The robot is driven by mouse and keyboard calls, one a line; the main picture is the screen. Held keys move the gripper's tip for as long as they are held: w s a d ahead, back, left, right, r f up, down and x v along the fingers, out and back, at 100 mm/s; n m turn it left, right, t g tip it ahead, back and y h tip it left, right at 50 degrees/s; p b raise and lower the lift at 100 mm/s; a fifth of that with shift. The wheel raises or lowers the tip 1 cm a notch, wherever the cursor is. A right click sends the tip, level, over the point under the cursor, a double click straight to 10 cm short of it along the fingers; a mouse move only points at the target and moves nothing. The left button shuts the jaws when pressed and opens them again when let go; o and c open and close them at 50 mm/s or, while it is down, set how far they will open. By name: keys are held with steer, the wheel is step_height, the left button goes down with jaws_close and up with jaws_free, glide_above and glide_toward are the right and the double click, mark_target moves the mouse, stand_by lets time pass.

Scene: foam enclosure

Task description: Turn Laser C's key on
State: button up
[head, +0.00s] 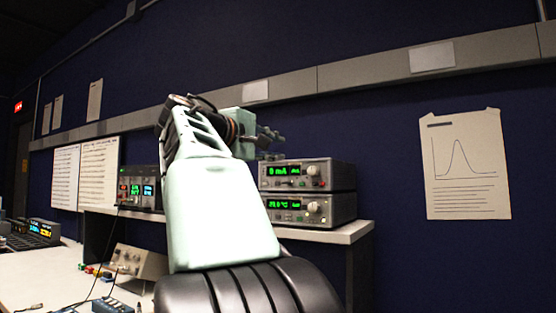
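Two stacked instruments stand on the raised shelf right of my arm. The upper controller (312,174) has a green display that seems to read 0 mA, with a knob and small controls at its right. The lower controller (310,209) has a green display in °C and a knob. No Laser C label or key can be made out; either may be too small or hidden behind my arm. My gripper (270,137) is raised just above and left of the upper controller, apart from its front panel. Its fingers are too small to tell open from shut.
The raised shelf (345,233) ends right of the controllers. Another instrument (138,188) with lit displays stands left of my arm. A grey box (138,262) and cables lie on the lower bench (40,280). A wall rail (360,72) runs behind; space right of the shelf is free.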

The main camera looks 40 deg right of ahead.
steer(key=b+v, duration=0.2)
steer(key=v, duration=0.5)
steer(key=shift+f, duration=0.5)
stand_by(0.3)
stand_by(0.4)
